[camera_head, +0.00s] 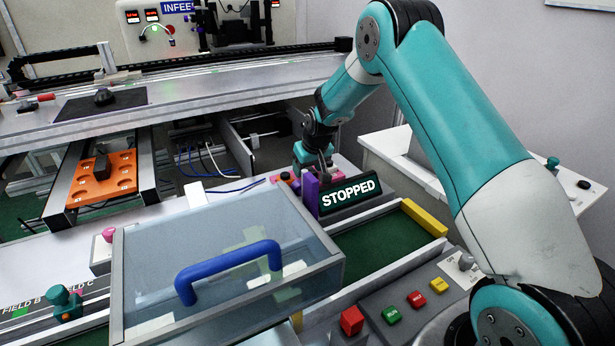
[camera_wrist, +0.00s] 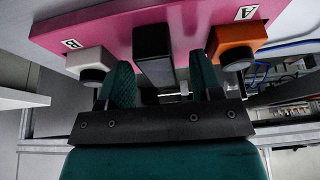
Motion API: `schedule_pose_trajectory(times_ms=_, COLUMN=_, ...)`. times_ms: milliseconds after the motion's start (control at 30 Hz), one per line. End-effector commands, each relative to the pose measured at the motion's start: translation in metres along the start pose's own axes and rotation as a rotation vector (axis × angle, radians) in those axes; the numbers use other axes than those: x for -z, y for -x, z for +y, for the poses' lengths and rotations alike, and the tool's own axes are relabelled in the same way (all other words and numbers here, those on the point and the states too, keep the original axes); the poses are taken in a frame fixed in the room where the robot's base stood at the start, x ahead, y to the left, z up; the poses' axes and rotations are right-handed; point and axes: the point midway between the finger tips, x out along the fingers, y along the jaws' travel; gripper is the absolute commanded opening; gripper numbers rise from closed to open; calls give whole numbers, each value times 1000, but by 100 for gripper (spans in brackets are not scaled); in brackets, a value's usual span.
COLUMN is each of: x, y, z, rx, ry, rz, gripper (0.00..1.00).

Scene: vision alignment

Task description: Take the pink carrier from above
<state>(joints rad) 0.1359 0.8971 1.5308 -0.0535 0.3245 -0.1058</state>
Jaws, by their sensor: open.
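The pink carrier (camera_wrist: 190,22) fills the top of the wrist view. It bears a black upright grip (camera_wrist: 153,55) in its middle, a white block with a dark round end (camera_wrist: 88,62) by label B, and an orange block with a dark round end (camera_wrist: 236,45) by label A. My gripper (camera_wrist: 162,80) is open, with one green-padded finger on each side of the black grip. I cannot tell whether the fingers touch it. In the head view my arm reaches down behind the STOPPED sign, where the carrier is mostly hidden.
The STOPPED display (camera_head: 348,196) and a purple upright block (camera_head: 311,193) stand close in front of my gripper. A clear cover with a blue handle (camera_head: 228,267) lies front left. An orange tray (camera_head: 103,180) sits between rails at the left. Push buttons (camera_head: 416,299) are at front right.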

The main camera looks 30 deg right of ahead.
Motion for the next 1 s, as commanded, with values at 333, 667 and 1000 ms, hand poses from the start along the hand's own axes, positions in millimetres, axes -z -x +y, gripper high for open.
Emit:
schedule_pose_trajectory(times_ms=333, x=0, y=-4, z=0, rx=0, ry=0, rz=1, gripper=41)
schedule_pose_trajectory(times_ms=667, x=1, y=-2, z=0, rx=-1, ry=0, rz=3, gripper=0)
schedule_pose_trajectory(times_ms=1000, x=8, y=12, z=0, rx=-1, ry=0, rz=6, gripper=0)
